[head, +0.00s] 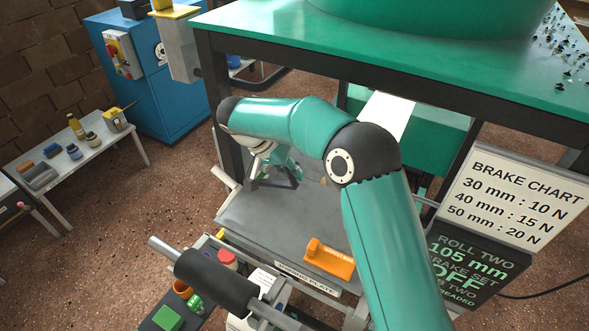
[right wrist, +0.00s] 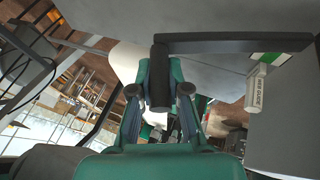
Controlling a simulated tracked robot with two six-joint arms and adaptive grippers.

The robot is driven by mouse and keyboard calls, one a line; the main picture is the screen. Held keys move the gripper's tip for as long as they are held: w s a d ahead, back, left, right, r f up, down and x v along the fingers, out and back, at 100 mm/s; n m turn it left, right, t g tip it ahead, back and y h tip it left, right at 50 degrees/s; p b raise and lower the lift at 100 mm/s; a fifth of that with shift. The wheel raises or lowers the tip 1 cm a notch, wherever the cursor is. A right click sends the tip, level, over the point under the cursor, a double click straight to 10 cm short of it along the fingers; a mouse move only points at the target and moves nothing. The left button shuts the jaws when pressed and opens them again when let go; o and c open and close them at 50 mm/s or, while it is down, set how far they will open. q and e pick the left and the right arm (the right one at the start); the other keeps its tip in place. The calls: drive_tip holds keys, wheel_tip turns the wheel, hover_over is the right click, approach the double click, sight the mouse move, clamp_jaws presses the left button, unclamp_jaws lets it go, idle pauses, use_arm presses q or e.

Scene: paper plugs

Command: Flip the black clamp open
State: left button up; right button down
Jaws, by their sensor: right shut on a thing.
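The black clamp (right wrist: 230,43) shows in the right wrist view as a dark bar with a bend at its left end. A thicker black grip (right wrist: 160,80) hangs from that bend, between the fingers of my right gripper (right wrist: 160,95). The gripper is shut on this grip. In the head view my right gripper (head: 284,168) is below the green table top, over the grey plate, with dark bars close by it. My arm hides part of this area. My left gripper is not in view.
The grey plate (head: 260,225) carries an orange block (head: 329,259) at its front right. A black roller (head: 215,282) lies in front. The green table top (head: 400,55) overhangs the arm. Signs (head: 515,200) stand at the right. A side table (head: 75,155) stands at the left.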

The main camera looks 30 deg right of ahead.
drive_tip(key=c, duration=1.1)
unclamp_jaws()
drive_tip(key=shift+a+r, duration=0.1)
drive_tip(key=v, duration=1.1)
drive_tip(key=shift+w+a+r, duration=0.1)
drive_tip(key=shift+a+r, duration=0.1)
drive_tip(key=shift+r, duration=0.05)
